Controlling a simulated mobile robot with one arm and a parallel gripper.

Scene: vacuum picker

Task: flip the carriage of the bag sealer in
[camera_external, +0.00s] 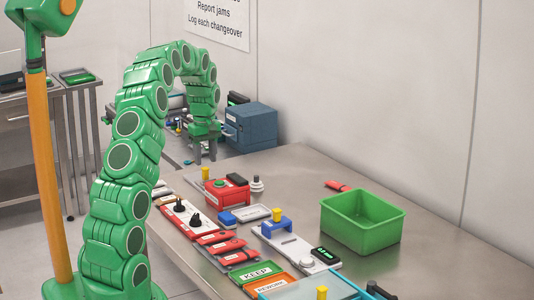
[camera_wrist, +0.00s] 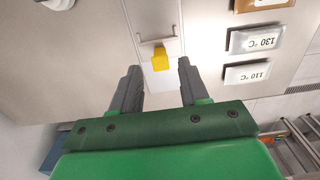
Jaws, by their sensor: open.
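In the wrist view a yellow tab (camera_wrist: 160,58) sits on a narrow pale plate (camera_wrist: 161,80) with a thin grey bar (camera_wrist: 157,40) across its far end. I take this to be the bag sealer's carriage, but cannot be sure. The yellow tab also shows in the external view (camera_external: 205,173), just below my gripper (camera_external: 200,158). My gripper (camera_wrist: 158,75) is open, its two fingers on either side of the pale plate in the picture, with nothing between them touching. The height gap to the tab is hard to judge.
Cards marked 130 °C (camera_wrist: 262,40) and 110 °C (camera_wrist: 248,74) lie to the right. The table's back right is fairly clear.

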